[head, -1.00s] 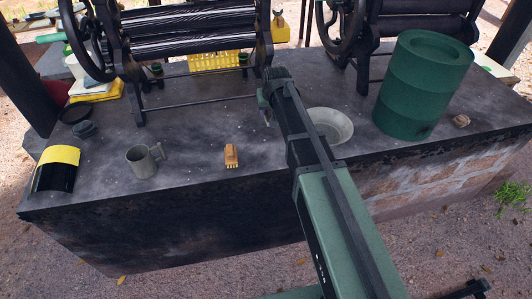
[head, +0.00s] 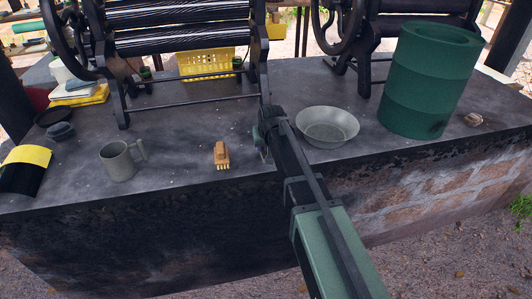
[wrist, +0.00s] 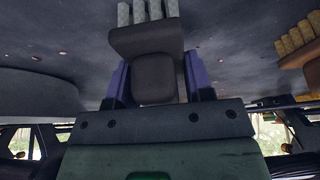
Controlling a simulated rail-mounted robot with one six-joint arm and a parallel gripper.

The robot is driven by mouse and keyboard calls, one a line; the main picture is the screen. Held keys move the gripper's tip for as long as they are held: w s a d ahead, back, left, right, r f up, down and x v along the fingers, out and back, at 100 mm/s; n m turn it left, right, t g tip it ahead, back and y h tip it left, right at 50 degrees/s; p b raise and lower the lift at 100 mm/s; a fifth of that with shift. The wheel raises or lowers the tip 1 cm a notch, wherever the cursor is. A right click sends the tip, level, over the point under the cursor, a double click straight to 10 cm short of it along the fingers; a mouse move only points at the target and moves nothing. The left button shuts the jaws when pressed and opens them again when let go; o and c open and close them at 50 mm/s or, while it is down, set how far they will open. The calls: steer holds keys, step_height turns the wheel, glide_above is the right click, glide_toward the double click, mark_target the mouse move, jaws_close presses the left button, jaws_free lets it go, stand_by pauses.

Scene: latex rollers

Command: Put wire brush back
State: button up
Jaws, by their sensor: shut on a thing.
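My gripper (head: 265,153) is over the front part of the dark slab, between an orange-brown block brush and a grey bowl. In the wrist view its purple fingers (wrist: 155,80) are shut on a dark grey brush with pale grey bristles, which looks like the wire brush (wrist: 150,45). The bristles stick out away from the gripper. In the head view my arm mostly hides the held brush. The orange-brown brush (head: 221,156) lies on the slab left of my gripper and also shows in the wrist view (wrist: 300,50).
The grey bowl (head: 327,127) is right of my gripper. A grey mug (head: 119,161) and a yellow-black curved piece (head: 24,168) stand left. A green drum (head: 428,80) is at the right. Roller machines (head: 185,35) and a yellow basket (head: 207,62) are behind. Slab between mug and orange-brown brush is clear.

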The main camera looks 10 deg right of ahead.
steer(key=shift+r, duration=0.15)
steer(key=shift+f, duration=0.2)
steer(key=o, duration=0.8)
steer(key=shift+o, duration=0.2)
steer(key=shift+s+r+p, duration=0.1)
steer(key=shift+r+p, duration=0.35)
steer(key=shift+r, duration=0.1)
steer(key=p+v, duration=1.1)
steer(key=v, duration=0.1)
steer(key=s+f+g, duration=0.2)
steer(key=s+g, duration=0.2)
steer(key=s, duration=1.9)
steer(key=shift+s+g+b, duration=0.2)
steer(key=shift+g+b, duration=0.1)
